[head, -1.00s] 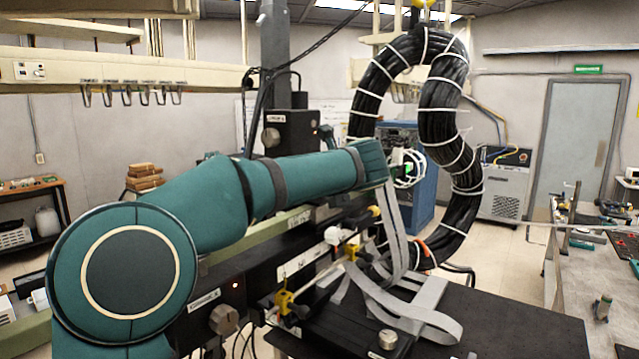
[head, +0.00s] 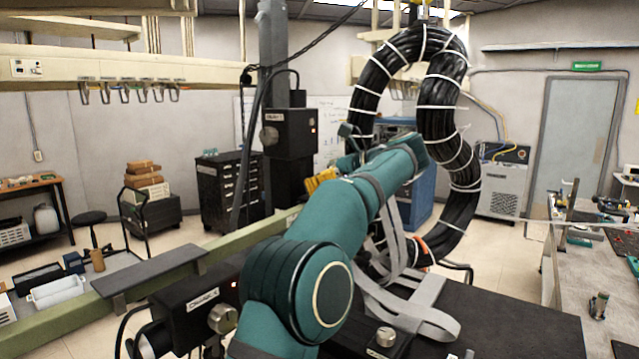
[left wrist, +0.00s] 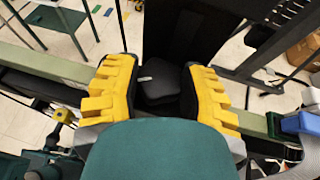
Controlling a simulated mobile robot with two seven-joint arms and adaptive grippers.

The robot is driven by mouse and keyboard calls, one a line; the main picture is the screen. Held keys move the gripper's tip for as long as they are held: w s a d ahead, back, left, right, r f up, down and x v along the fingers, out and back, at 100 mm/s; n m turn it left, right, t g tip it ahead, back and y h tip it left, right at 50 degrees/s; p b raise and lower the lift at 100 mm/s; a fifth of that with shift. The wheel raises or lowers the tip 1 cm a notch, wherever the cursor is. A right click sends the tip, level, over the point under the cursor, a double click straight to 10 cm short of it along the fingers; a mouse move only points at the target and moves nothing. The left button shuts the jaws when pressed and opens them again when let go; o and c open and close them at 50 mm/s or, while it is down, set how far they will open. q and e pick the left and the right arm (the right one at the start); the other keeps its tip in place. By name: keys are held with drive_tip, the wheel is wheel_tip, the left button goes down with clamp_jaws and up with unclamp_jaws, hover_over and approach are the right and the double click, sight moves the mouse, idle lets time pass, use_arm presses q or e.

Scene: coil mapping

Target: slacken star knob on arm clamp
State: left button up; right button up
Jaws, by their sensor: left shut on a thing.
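My left gripper shows in the head view as yellow fingers (head: 322,180), partly behind my teal arm, close to the dark upright column. In the left wrist view my left gripper (left wrist: 160,90) has its two yellow fingers around a black lobed knob (left wrist: 157,82), which looks like the star knob, and is shut on it. The knob is dark and partly hidden by the fingers and wrist, so its turn cannot be read. The column (head: 274,45) carries a black box (head: 291,134) with a round grey knob (head: 270,137). My right gripper is out of view.
A green beam (head: 160,281) runs below the column. A black box with a round knob (head: 222,319) stands at front left. A thick black cable loop (head: 440,92) hangs right of my arm. Grey straps (head: 415,310) lie on the black table (head: 510,325).

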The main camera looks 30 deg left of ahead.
use_arm(q)
drive_tip(key=shift+n+g, duration=0.8)
drive_tip(key=shift+g, duration=0.1)
drive_tip(key=o, duration=1.2)
drive_tip(key=shift+w+a, duration=0.1)
drive_tip(key=shift+m+t, duration=0.6)
drive_tip(key=shift+t, duration=0.1)
